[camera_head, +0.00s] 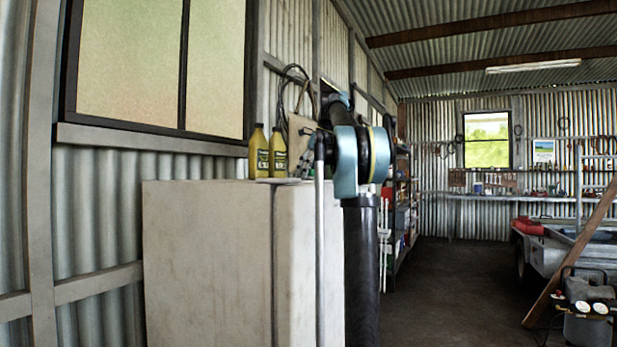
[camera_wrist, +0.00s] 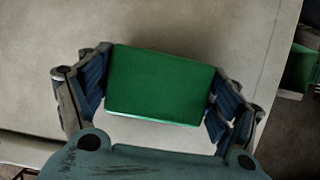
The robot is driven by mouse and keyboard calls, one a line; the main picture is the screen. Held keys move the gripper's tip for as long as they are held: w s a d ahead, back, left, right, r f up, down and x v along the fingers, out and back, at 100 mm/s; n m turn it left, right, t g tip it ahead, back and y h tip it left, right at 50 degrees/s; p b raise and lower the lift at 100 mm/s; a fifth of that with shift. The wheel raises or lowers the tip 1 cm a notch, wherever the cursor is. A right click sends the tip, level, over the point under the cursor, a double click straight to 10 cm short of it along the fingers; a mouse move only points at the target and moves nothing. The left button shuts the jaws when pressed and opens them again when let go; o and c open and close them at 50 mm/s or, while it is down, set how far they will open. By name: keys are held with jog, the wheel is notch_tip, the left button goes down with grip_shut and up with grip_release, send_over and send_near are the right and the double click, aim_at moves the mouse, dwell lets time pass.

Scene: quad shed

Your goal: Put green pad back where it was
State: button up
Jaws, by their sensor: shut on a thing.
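The green pad (camera_wrist: 160,85) is a flat green rectangle in the middle of the wrist view. My gripper (camera_wrist: 162,88) is shut on it, with blue-padded fingers at its left and right edges. Below the pad in the wrist view is the pale top of a cabinet (camera_wrist: 215,25); I cannot tell whether the pad touches it. In the head view my gripper (camera_head: 304,160) is at the right end of the cabinet's top, partly hidden by my arm. The pad cannot be made out there.
Two yellow bottles (camera_head: 259,153) stand on the cabinet (camera_head: 215,255), left of my gripper. A corrugated wall is behind. Shelves (camera_head: 402,200) stand beyond my arm, and a trailer (camera_head: 560,250) is at right. The floor between is open. Another green item (camera_wrist: 300,68) shows at the wrist view's right edge.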

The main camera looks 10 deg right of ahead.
jog(key=o, duration=1.1)
jog(key=shift+v, duration=6)
